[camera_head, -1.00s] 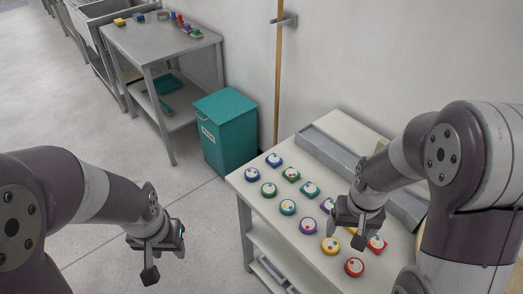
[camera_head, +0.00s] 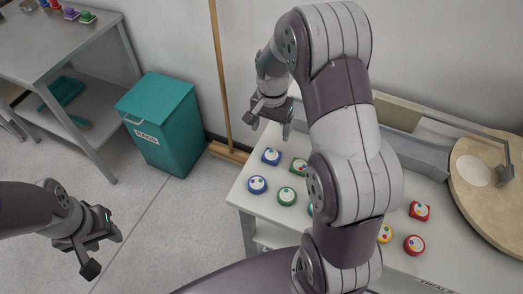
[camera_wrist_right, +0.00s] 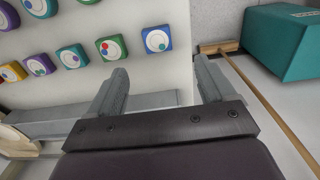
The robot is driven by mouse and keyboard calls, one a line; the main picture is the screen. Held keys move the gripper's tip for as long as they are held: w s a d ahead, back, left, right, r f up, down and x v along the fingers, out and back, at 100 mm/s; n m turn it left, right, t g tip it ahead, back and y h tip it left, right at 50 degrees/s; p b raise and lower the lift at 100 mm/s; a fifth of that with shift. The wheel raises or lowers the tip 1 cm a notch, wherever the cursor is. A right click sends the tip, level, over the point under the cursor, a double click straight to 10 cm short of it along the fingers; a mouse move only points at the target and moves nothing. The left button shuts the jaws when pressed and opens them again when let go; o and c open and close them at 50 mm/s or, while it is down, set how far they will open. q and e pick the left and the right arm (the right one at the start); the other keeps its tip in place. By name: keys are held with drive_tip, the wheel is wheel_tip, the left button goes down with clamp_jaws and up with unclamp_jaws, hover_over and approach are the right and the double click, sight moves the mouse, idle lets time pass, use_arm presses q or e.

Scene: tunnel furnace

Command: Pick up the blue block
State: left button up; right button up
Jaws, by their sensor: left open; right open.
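The blue block (camera_head: 271,156), square with a white dial on top, sits at the back left corner of the white table. It also shows in the right wrist view (camera_wrist_right: 157,40), ahead of the fingers. My right gripper (camera_head: 270,126) is open and empty, raised above and behind the block. In the wrist view its fingers (camera_wrist_right: 160,85) are apart with only the table's edge area between them. A round blue piece (camera_head: 257,185) sits in front of the block. My left gripper (camera_head: 104,252) is open and empty over the floor, away from the table.
A green square piece (camera_head: 299,165) and a green round piece (camera_head: 287,196) stand close to the blue block. Red pieces (camera_head: 420,211) are further right; my right arm hides the middle. A teal bin (camera_head: 160,125) and a wooden pole (camera_head: 220,75) stand left of the table.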

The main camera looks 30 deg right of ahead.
sight(271, 156)
drive_tip(key=f, duration=0.3)
drive_tip(key=f+p, duration=0.1)
drive_tip(key=f, duration=0.7)
drive_tip(key=shift+s+d+f, duration=0.1)
drive_tip(key=shift+s+f, duration=0.15)
drive_tip(key=shift+s, duration=0.1)
drive_tip(key=shift+w+f, duration=0.1)
drive_tip(key=shift+f, duration=0.05)
drive_tip(key=c, duration=1.2)
